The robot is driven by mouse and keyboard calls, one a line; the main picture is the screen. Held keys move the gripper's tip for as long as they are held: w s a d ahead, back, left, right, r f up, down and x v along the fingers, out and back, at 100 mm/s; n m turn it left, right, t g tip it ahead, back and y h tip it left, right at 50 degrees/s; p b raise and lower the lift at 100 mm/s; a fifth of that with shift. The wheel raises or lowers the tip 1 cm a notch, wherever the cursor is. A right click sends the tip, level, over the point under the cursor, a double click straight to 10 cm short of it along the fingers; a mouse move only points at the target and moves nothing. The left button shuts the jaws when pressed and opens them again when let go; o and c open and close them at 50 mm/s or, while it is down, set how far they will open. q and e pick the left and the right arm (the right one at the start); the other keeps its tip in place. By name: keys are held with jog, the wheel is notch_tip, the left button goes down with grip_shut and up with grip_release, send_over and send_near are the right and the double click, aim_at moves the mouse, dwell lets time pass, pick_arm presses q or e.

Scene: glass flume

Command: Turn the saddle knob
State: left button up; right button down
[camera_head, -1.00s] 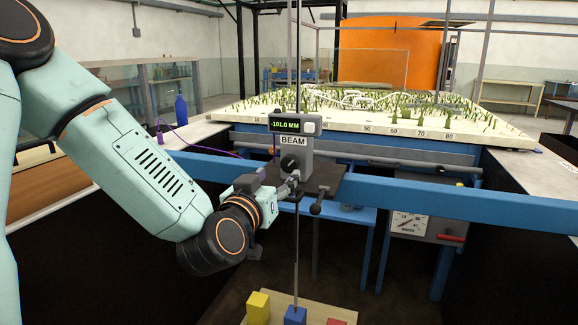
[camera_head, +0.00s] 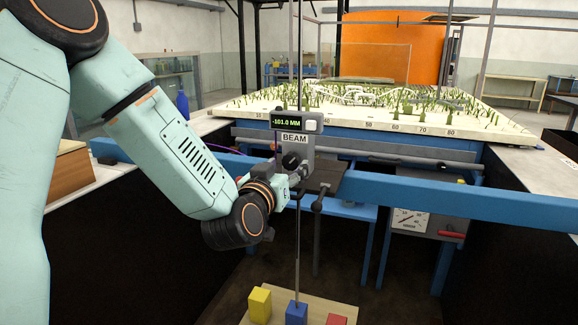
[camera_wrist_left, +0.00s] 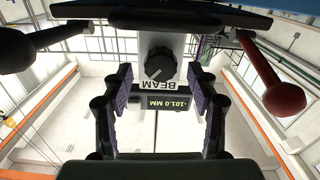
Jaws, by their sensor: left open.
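A black round knob (camera_head: 291,160) sits on the grey gauge head (camera_head: 297,142) under its BEAM label and a display reading -101.0 MM. My right gripper is out of view.
The blue beam (camera_head: 430,190) crosses behind my wrist. A dark-handled lever (camera_head: 318,204) hangs beside the gripper, and a red ball handle (camera_wrist_left: 283,98) is at right in the wrist view. A thin rod (camera_head: 297,255) runs down to a board with yellow, blue and red blocks.

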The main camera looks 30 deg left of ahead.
pick_arm(q)
jog(key=shift+x, duration=1.1)
jog(key=shift+c, duration=0.5)
jog(key=c, duration=1)
jog(key=shift+p, duration=0.3)
jog(key=shift+c, duration=0.3)
